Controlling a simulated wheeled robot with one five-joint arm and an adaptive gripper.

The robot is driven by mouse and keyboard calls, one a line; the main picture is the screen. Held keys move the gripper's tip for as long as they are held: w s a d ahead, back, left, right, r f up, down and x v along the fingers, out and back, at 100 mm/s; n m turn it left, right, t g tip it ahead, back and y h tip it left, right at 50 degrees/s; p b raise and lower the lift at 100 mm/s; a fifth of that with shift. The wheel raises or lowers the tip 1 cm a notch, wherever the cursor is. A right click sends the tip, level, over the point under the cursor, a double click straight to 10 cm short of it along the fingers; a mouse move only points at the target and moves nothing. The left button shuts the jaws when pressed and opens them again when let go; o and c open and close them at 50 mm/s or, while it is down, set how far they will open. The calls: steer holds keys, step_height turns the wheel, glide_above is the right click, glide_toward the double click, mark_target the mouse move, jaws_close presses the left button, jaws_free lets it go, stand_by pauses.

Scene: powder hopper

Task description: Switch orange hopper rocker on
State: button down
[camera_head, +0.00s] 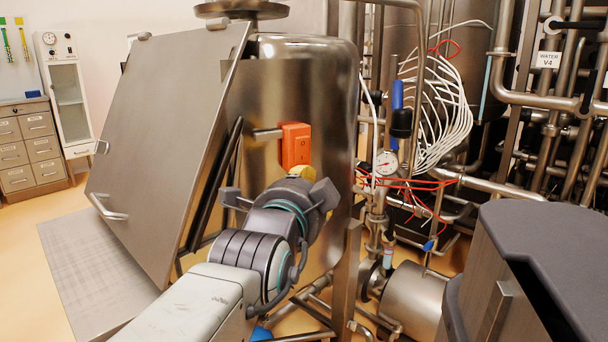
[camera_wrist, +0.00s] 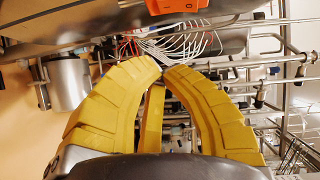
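The orange rocker switch box (camera_head: 296,146) is mounted on the side of the steel hopper (camera_head: 295,80), at the end of a short metal stub. Its rocker face shows, but I cannot tell which way the rocker is tipped. In the wrist view the orange box (camera_wrist: 172,6) is cut off by the top edge. My gripper (camera_head: 329,196) is just below and right of the box, apart from it. In the wrist view the yellow fingers of my gripper (camera_wrist: 162,68) curve inward with their tips almost together and nothing between them.
A large tilted steel lid panel (camera_head: 165,140) stands left of the switch. Pipes, white cables and a pressure gauge (camera_head: 386,163) crowd the right. A dark-topped grey unit (camera_head: 545,250) fills the lower right. Drawers (camera_head: 30,145) stand far left, with open floor before them.

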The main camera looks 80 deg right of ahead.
steer(key=shift+w+a+f, duration=0.1)
steer(key=shift+a+f, duration=0.05)
steer(key=shift+a, duration=1.35)
